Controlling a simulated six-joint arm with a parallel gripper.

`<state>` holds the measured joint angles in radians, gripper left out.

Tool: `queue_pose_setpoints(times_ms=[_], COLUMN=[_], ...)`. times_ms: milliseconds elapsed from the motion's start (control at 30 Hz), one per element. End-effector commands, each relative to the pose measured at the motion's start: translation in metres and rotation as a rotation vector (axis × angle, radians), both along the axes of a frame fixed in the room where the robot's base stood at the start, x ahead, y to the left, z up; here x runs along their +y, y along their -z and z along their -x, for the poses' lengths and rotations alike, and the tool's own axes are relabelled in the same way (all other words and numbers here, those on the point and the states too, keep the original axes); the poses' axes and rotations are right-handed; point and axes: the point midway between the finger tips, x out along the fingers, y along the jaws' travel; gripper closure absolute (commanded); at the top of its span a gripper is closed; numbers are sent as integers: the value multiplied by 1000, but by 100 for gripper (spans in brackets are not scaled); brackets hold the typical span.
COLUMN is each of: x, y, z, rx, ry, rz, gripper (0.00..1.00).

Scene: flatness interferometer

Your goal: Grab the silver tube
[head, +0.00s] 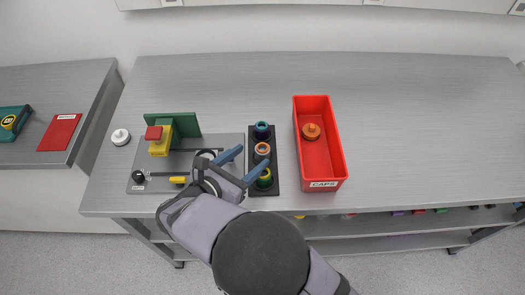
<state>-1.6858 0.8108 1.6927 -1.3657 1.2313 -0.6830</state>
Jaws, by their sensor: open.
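My gripper (253,157) is open, with its two blue fingers pointing up and to the right at the black rack (251,132). The rack holds a teal-ringed piece (262,129), an orange-and-pale-ringed piece (262,149) and a green-yellow piece (265,178). The orange-and-pale piece is just beyond the fingertips; I cannot tell whether the fingers touch anything. No piece shows clearly as a silver tube. A pale grey round part (206,154) on the grey plate (225,141) is partly hidden behind my gripper.
A red bin (339,160) labelled CAPS holds an orange cap (311,131), right of the rack. A white round piece (121,137) lies left. The bench's right side is clear.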

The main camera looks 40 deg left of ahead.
Motion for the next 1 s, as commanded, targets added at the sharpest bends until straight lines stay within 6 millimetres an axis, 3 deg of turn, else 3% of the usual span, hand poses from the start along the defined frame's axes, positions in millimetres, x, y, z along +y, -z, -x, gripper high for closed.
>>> queue_pose_setpoints(times_ms=[333,700,767,900,1000], x=[6,8,8,8,8], y=[15,21,21,21,20], z=[-42,-50,-50,-50,-50], rx=[0,1,1,1,0], ry=[2,-1,-1,0,0], rz=[2,-1,-1,0,-1], gripper=[44,44,54,87,89])
